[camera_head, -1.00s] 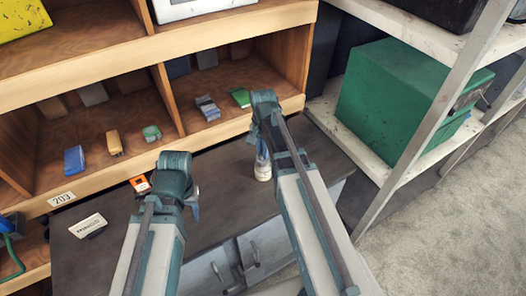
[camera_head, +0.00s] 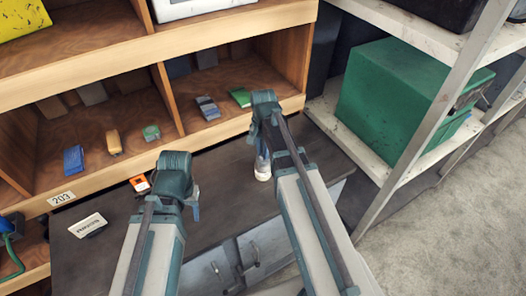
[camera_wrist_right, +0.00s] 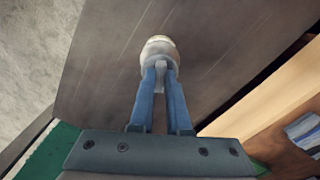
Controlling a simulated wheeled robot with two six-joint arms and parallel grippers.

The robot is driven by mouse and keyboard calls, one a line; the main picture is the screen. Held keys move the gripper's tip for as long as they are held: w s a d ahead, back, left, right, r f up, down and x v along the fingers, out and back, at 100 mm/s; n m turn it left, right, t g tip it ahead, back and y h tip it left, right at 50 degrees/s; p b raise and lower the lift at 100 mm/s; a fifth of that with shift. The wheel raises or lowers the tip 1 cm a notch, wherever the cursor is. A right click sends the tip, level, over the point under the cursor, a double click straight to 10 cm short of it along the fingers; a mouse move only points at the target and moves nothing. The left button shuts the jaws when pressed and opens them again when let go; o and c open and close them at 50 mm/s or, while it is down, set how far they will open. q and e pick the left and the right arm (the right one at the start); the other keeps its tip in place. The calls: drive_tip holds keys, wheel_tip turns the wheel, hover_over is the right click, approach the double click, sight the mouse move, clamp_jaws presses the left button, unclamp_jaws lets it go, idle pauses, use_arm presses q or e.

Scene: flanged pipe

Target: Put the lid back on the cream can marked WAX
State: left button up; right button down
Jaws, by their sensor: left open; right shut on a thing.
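A small round cream-white thing (camera_head: 262,172), in the look of the cream can or its lid, shows just below my right gripper (camera_head: 261,150) over the dark bench top. It also shows at the fingertips in the right wrist view (camera_wrist_right: 159,46). My right gripper (camera_wrist_right: 161,68) is shut on a narrow greyish part of it between its blue fingers. I cannot tell can from lid here, and no WAX marking can be read. My left gripper (camera_head: 195,209) is open over the bench to the left, mostly hidden behind its own wrist.
The dark bench top (camera_head: 225,165) is mostly clear around the grippers. A wooden cubby shelf (camera_head: 150,70) stands behind; a metal rack with a green box (camera_head: 400,100) is at right.

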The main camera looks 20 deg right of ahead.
idle(0.8)
drive_tip(key=shift+c, duration=1.6)
unclamp_jaws()
drive_tip(key=shift+r, duration=0.1)
drive_tip(key=shift+r+p, duration=3.4)
drive_tip(key=shift+p, duration=0.15)
drive_tip(key=shift+c, duration=0.2)
clamp_jaws()
